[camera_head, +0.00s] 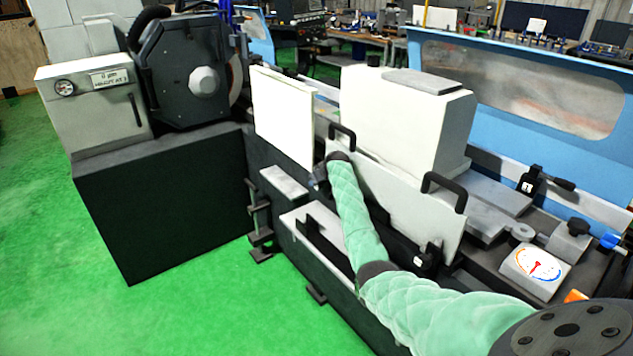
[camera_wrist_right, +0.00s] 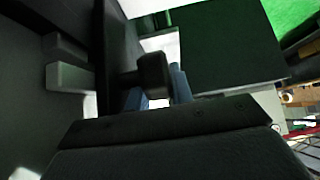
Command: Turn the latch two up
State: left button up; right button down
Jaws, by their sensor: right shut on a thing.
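My right arm reaches in from the lower right in the head view, in a pale green sleeve. Its gripper (camera_head: 320,179) is at the front of the grinder, by the left end of the light front panel (camera_head: 395,205), small and partly hidden by the wrist. In the right wrist view two blue-grey fingers (camera_wrist_right: 164,90) are shut on a black latch (camera_wrist_right: 153,72). The latch's knob end shows between and in front of the fingers; its base and exact angle are unclear. Another black latch-like fitting (camera_head: 428,258) is at the panel's lower right. My left gripper is not in view.
Two black handles stand on the panel's top edge, left (camera_head: 342,130) and right (camera_head: 446,185), the left one close to my wrist. A white cover (camera_head: 283,120) and a large white housing (camera_head: 405,120) stand behind. Green floor (camera_head: 190,285) is open at left.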

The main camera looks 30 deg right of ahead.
jog(key=shift+w+r+g, duration=0.1)
jog(key=shift+g, duration=1)
jog(key=shift+f+g, duration=0.25)
jog(key=shift+g, duration=0.45)
jog(key=shift+g+h, duration=0.3)
jog(key=shift+f+b, duration=0.1)
jog(key=shift+b, duration=0.2)
jog(key=shift+g, duration=0.4)
jog(key=g+b, duration=0.3)
jog(key=b, duration=0.2)
jog(key=shift+f+b, duration=0.15)
jog(key=shift+b, duration=0.25)
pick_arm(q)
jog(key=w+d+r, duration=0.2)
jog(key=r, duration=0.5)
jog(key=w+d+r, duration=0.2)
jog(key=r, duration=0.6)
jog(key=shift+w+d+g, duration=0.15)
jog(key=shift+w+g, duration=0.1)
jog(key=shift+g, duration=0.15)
